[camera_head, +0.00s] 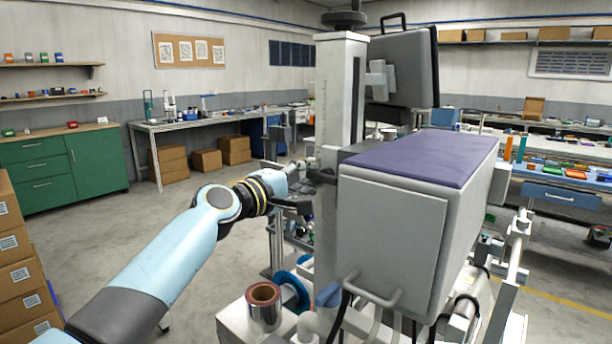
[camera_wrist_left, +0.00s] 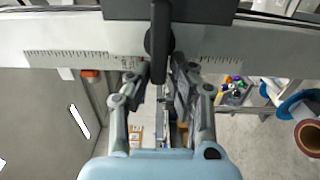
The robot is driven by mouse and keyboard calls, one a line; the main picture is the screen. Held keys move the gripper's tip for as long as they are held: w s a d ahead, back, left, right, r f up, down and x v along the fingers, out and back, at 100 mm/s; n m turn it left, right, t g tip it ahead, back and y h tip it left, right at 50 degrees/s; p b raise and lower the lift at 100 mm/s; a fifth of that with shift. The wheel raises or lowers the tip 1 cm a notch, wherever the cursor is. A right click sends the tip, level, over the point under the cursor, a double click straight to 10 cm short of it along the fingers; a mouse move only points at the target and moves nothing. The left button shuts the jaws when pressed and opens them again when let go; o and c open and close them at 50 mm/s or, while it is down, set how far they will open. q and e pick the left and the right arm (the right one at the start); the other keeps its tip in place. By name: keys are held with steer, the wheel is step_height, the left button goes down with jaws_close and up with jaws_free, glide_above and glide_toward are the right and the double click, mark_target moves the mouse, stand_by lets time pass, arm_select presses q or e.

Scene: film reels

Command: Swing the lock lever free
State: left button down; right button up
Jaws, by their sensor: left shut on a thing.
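The lock lever (camera_wrist_left: 160,22) is a dark, narrow bar. In the left wrist view it runs up and down the picture over a round dark hub, in front of a pale column with a ruler scale (camera_wrist_left: 85,60). My left gripper (camera_wrist_left: 161,76) has its two grey fingers on either side of the lever's lower part and is shut on it. In the head view my left gripper (camera_head: 308,172) reaches the column (camera_head: 340,95) from the left. My right gripper is not in view.
A large grey housing with a purple top (camera_head: 425,158) stands right of the column. Cardboard boxes (camera_head: 20,270) are stacked at the left. The floor between is clear.

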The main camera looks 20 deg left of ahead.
arm_select(q)
steer(key=shift+d+r, duration=0.1)
stand_by(0.3)
steer(key=c, duration=1.4)
jaws_free()
steer(key=shift+c, duration=0.2)
steer(key=shift+o, duration=0.8)
steer(key=shift+d, duration=0.15)
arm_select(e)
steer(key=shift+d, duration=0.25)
arm_select(q)
steer(key=shift+s+a, duration=0.2)
steer(key=shift+s, duration=0.1)
steer(key=v, duration=1.1)
steer(key=shift+s, duration=0.25)
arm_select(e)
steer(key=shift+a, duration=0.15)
